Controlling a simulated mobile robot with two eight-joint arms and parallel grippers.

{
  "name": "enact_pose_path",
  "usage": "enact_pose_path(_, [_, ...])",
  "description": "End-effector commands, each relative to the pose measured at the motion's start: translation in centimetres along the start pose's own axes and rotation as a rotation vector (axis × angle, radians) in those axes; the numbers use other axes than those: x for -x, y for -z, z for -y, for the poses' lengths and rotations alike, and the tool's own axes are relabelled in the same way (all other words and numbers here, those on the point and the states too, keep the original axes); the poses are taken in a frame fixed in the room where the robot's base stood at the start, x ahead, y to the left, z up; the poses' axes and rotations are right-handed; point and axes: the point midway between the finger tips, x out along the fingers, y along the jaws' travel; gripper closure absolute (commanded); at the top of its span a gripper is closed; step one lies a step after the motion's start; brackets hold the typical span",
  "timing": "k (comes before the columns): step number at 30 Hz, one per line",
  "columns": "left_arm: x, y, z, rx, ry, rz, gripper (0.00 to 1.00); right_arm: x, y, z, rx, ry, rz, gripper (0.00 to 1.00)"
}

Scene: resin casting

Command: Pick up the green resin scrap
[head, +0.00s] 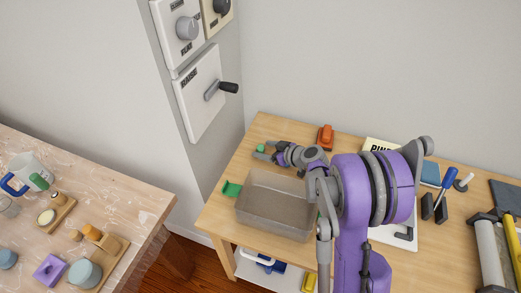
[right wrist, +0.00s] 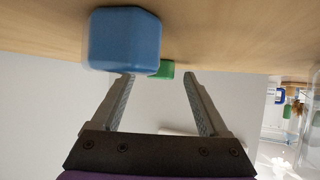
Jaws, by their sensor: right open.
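A small green piece, the green resin scrap (head: 262,148), lies near the back left of the wooden table. It also shows in the right wrist view (right wrist: 167,69), small and partly behind a larger blue block (right wrist: 125,38). My right gripper (head: 265,154) is at the scrap in the head view; whether it touches is too small to tell. In the right wrist view my right gripper (right wrist: 158,76) has its fingers apart, with the scrap between the fingertips' lines and nothing held. The blue block is close to the left finger. My left gripper is not in view.
A grey tray (head: 243,207) stands in front of my right gripper, with another green object (head: 232,188) at its left. An orange object (head: 326,135) stands at the back. A cluttered workbench (head: 125,205) is at the left, and wall switch panels (head: 200,98) are above.

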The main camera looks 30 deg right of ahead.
Motion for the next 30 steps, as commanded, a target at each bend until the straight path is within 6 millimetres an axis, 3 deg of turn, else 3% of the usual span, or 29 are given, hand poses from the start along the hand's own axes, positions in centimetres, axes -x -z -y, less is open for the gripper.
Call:
enact_pose_path(3, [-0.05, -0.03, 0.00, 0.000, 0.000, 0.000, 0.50, -0.95, 0.00, -0.02, -0.001, -0.001, 0.000, 0.23])
enact_pose_path(10, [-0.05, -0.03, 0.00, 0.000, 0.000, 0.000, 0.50, -1.04, 0.02, -0.03, -0.001, -0.001, 0.000, 0.23])
enact_pose_path(23, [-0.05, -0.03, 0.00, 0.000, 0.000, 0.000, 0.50, -1.02, 0.01, -0.03, -0.001, -0.001, 0.000, 0.98])
enact_pose_path(30, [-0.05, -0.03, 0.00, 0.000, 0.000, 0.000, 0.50, -1.01, 0.03, -0.03, -0.001, -0.001, 0.000, 1.00])
